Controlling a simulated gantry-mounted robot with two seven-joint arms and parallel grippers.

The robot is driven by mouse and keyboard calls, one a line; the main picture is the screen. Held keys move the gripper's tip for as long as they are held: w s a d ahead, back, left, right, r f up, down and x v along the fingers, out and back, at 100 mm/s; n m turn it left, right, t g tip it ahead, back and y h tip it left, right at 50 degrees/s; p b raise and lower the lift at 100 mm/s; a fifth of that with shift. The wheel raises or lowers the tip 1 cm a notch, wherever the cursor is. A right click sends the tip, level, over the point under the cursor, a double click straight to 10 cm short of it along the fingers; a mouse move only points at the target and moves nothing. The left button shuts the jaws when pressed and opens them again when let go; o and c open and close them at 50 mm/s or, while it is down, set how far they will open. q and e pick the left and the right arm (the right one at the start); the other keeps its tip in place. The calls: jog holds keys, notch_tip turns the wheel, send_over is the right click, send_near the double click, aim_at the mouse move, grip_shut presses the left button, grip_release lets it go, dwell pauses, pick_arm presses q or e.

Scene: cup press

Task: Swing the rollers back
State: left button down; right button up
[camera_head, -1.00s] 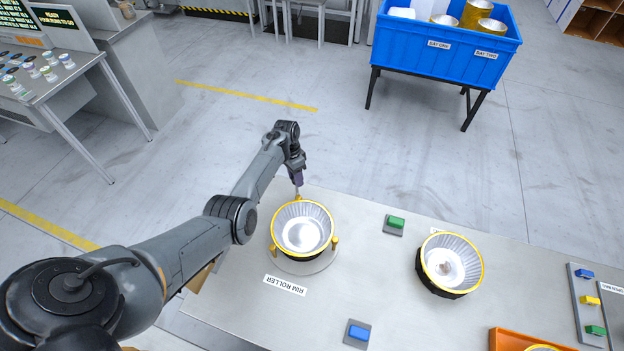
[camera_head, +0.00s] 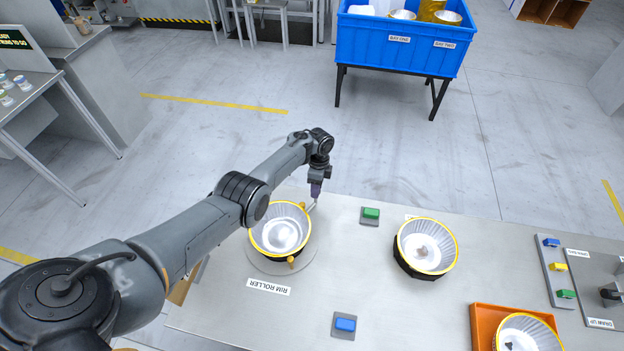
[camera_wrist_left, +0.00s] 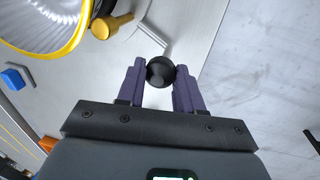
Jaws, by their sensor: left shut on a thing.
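The rim roller station stands at the table's back left, with a silver fluted cup (camera_head: 281,233) with a yellow rim seated upright on its round plate (camera_head: 266,267). Yellow rollers sit at the rim, one at the front (camera_head: 292,260) and one at the back right (camera_head: 303,206). A thin lever runs out from the back right side. My left gripper (camera_head: 315,195) is at the lever's end. In the left wrist view its purple fingers are shut on the lever's black knob (camera_wrist_left: 160,72). A yellow roller (camera_wrist_left: 108,27) shows beside the lever there. My right gripper is out of view.
A green button (camera_head: 371,214) is right of the station and a blue button (camera_head: 345,324) is in front. A second cup (camera_head: 426,246) stands further right. An orange tray (camera_head: 483,325) holds another cup. A blue bin (camera_head: 402,48) stands beyond the table.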

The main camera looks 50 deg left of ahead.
pick_arm(q)
jog(key=s+d+m+y+p, duration=0.1)
jog(key=d+m+p, duration=0.4)
jog(key=d, duration=0.5)
jog(key=shift+s+d+m, duration=0.15)
jog(key=shift+d+m, duration=0.2)
jog(key=shift+m, duration=0.45)
jog(key=c, duration=1.1)
grip_release()
jog(key=o, duration=0.3)
jog(key=shift+d, duration=0.15)
jog(key=shift+o, duration=0.2)
